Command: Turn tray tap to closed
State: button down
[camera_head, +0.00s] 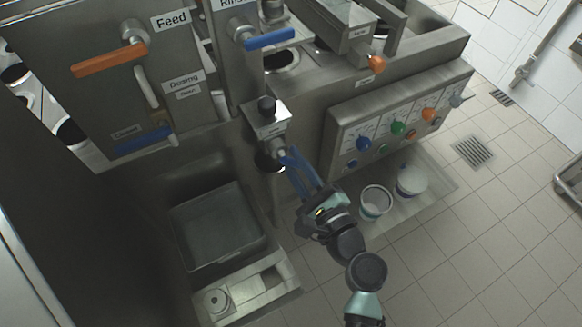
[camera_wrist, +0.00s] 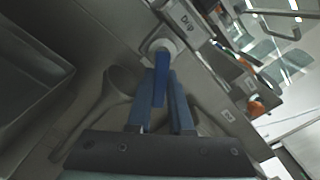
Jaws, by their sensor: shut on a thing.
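The tray tap (camera_wrist: 160,45) is a pale round fitting on the metal machine wall, with a blue lever handle (camera_wrist: 160,75) pointing toward my wrist camera. My gripper (camera_wrist: 158,98) is shut on this blue handle, one finger on each side. In the head view the tap (camera_head: 278,146) sits low on the machine's front below a small metal block. My gripper (camera_head: 293,162) reaches it from below right, and its fingers hide most of the handle there.
A grey tray (camera_head: 183,246) sits to the left of the tap. A control panel (camera_head: 345,139) with coloured knobs is to the right. Two white cups (camera_head: 375,203) (camera_head: 411,180) stand below it on a shelf. A blue rinse lever (camera_head: 270,39) is above.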

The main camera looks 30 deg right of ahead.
jog(key=n+b, duration=0.1)
jog(key=n, duration=0.1)
jog(key=n+b, duration=0.1)
jog(key=n, duration=0.1)
jog(key=d+r+n+b, duration=0.1)
jog(key=n, duration=0.1)
jog(key=shift+b, duration=0.3)
jog(key=shift+d+r+n+b, duration=0.1)
jog(key=shift+r+n+b, duration=0.15)
jog(key=shift+n, duration=0.4)
jog(key=shift+a+r+n+b, duration=0.15)
jog(key=shift+n+b, duration=0.25)
jog(key=shift+n, duration=0.3)
jog(key=shift+d+r+n+b, duration=0.2)
jog(key=shift+n+b, duration=0.1)
jog(key=shift+n, duration=0.35)
jog(key=c, duration=0.8)
grip_release()
jog(key=s+b, duration=0.1)
jog(key=s, duration=1.2)
jog(key=shift+d+r, duration=0.1)
jog(key=shift+d, duration=0.05)
